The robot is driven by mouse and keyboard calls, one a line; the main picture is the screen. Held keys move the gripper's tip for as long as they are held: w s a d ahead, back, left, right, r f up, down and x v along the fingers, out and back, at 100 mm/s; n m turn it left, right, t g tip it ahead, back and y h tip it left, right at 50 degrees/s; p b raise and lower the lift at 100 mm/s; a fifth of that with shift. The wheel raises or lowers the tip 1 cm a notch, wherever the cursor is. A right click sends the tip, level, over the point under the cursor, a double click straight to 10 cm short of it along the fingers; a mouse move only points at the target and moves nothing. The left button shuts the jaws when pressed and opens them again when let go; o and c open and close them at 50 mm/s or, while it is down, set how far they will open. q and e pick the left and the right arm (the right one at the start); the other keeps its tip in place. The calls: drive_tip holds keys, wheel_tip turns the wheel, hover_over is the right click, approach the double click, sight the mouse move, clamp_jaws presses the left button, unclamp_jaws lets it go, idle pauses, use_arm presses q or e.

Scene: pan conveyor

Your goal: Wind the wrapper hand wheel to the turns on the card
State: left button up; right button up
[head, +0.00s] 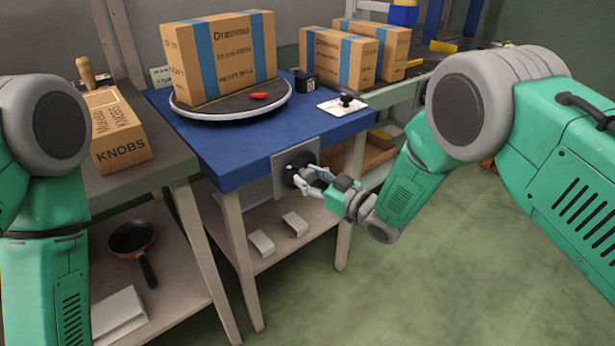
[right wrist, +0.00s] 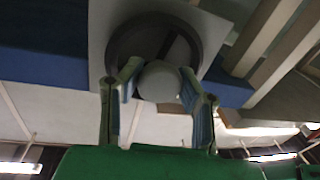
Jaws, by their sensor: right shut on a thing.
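The hand wheel (head: 296,165) is a dark disc on a grey plate on the front side of the blue wrapper table (head: 225,160). In the right wrist view, the dark wheel (right wrist: 123,45) has a pale round knob (right wrist: 160,82) in front of it. My right gripper (head: 309,178) is at the wheel; its fingers (right wrist: 158,88) are shut on the knob from both sides. A large taped carton (head: 230,60) stands on the round turntable (head: 232,116). A small pale card (head: 160,75) stands behind it, its writing unreadable. My left gripper is out of view.
A red piece (head: 260,96) lies on the turntable. A white plate with a black knob (head: 347,100) and a small black box (head: 306,81) are on the table. More cartons (head: 338,57) stand behind. A KNOBS box (head: 120,130) and a pan (head: 132,238) are left.

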drive_tip(key=shift+w+r, duration=0.1)
drive_tip(key=shift+r, duration=0.05)
